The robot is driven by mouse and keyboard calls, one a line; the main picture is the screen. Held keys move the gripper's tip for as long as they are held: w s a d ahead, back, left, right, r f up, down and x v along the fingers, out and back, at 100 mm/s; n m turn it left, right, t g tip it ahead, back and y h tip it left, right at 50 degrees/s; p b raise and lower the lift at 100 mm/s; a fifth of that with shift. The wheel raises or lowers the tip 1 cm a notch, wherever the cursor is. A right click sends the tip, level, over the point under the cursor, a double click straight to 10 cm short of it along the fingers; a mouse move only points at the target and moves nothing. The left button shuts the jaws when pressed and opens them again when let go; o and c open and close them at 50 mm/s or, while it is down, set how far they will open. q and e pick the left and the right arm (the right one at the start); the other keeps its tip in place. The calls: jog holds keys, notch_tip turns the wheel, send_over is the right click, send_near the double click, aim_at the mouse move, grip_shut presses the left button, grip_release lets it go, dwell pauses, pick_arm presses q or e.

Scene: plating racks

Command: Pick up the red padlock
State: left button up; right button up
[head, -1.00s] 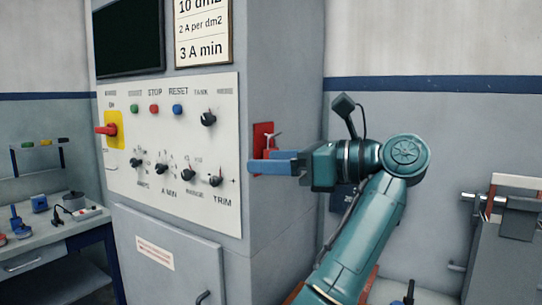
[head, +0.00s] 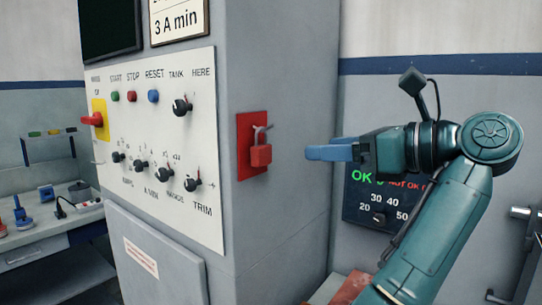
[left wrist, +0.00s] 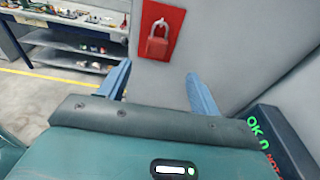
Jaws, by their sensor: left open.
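The red padlock (head: 261,156) hangs by its shackle from a hook on a red plate (head: 243,150) on the right side of the grey cabinet. My left gripper (head: 308,153), with blue fingers, is to the right of the padlock in the head view, apart from it and at about its height. In the left wrist view, the padlock (left wrist: 157,46) hangs beyond the open, empty fingers (left wrist: 158,70), in line with the gap between them. My right gripper is in neither view.
The cabinet's control panel (head: 150,200) carries knobs, buttons and a red switch (head: 92,119). A dark display box (head: 385,205) is behind my arm. A workbench (head: 30,240) with small items stands at the left. The space between gripper and padlock looks clear.

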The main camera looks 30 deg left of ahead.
pick_arm(q)
jog(key=b, duration=0.5)
send_near(266, 150)
jog(key=a, duration=0.7)
jog(key=a+f+p, duration=0.1)
jog(key=a, duration=0.1)
jog(key=shift+w+f, duration=0.1)
jog(key=shift+w, duration=0.15)
jog(key=shift+a, duration=0.2)
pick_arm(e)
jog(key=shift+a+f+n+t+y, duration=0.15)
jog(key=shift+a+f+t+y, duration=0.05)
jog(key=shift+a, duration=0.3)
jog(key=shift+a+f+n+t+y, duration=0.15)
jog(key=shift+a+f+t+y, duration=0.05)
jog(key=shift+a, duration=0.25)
pick_arm(q)
jog(key=shift+c, duration=0.4)
jog(key=c, duration=1)
